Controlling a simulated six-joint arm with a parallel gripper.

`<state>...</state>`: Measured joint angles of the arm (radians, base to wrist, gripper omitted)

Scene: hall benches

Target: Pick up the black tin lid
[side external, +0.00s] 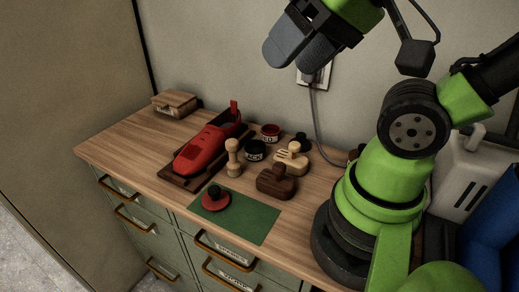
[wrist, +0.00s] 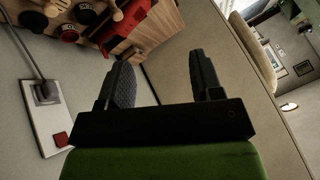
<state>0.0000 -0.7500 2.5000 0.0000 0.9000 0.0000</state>
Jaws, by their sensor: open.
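A round black tin (side external: 255,150) with a pale label on its side stands on the wooden bench top, right of the red tool. Its black top is what I take for the tin lid; I cannot tell whether it is a separate piece. Beside it, further back, is a red tin (side external: 270,131) with a dark top. My gripper (side external: 298,58) is open and empty, high above the back of the bench near the wall. In the wrist view my gripper (wrist: 164,75) points past the bench, with dark round tins (wrist: 86,13) at the top left edge.
A red tool (side external: 207,150) lies on a dark board. A green mat (side external: 255,222) holds a red disc with a black knob (side external: 215,197). A wall socket with cable (side external: 314,78) is behind. A wooden box (side external: 175,103) sits far left.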

